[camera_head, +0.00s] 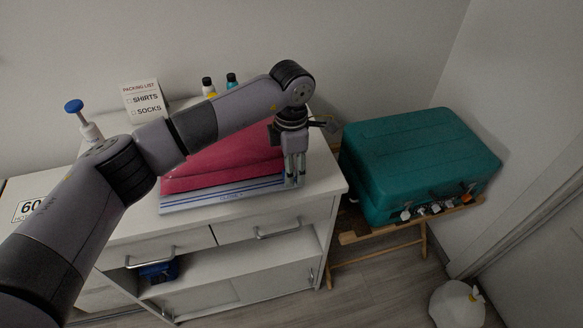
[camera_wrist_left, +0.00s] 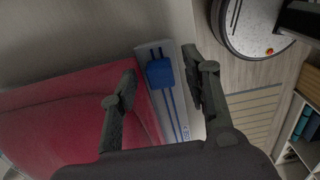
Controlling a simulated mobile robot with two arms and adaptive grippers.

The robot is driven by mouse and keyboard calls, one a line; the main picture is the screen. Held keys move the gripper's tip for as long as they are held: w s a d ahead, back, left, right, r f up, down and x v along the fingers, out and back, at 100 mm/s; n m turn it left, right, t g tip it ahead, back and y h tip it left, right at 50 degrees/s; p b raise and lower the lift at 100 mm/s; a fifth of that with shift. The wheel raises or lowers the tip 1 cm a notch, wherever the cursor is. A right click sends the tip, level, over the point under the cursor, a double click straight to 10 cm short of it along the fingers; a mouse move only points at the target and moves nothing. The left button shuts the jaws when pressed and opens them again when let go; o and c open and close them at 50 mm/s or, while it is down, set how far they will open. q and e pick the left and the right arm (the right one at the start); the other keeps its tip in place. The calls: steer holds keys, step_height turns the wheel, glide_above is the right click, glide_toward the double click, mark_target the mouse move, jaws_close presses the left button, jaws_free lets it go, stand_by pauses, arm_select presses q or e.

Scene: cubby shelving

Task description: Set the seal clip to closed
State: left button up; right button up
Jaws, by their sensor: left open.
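A red vacuum-style bag (camera_head: 215,166) lies on the white cabinet top. Along its front edge runs a white seal strip with blue lines (camera_head: 205,198); it also shows in the left wrist view (camera_wrist_left: 176,112). A small blue block, which looks like the seal clip (camera_wrist_left: 160,73), sits on the strip near its end. My left gripper (camera_head: 294,181) points down over the strip's right end. In the left wrist view its open fingers (camera_wrist_left: 158,75) lie on either side of the clip, apparently with a gap. In the head view the clip is not distinguishable. My right gripper is not in view.
A blue-topped pump bottle (camera_head: 88,122), a packing-list sign (camera_head: 143,99) and two small bottles (camera_head: 208,87) stand at the back of the cabinet top (camera_head: 318,172). A teal suitcase (camera_head: 415,155) rests on a wooden stand to the right. Floor lies between cabinet and stand.

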arm_select(q)
step_height(320, 180, up, 11)
stand_by(0.3)
stand_by(0.5)
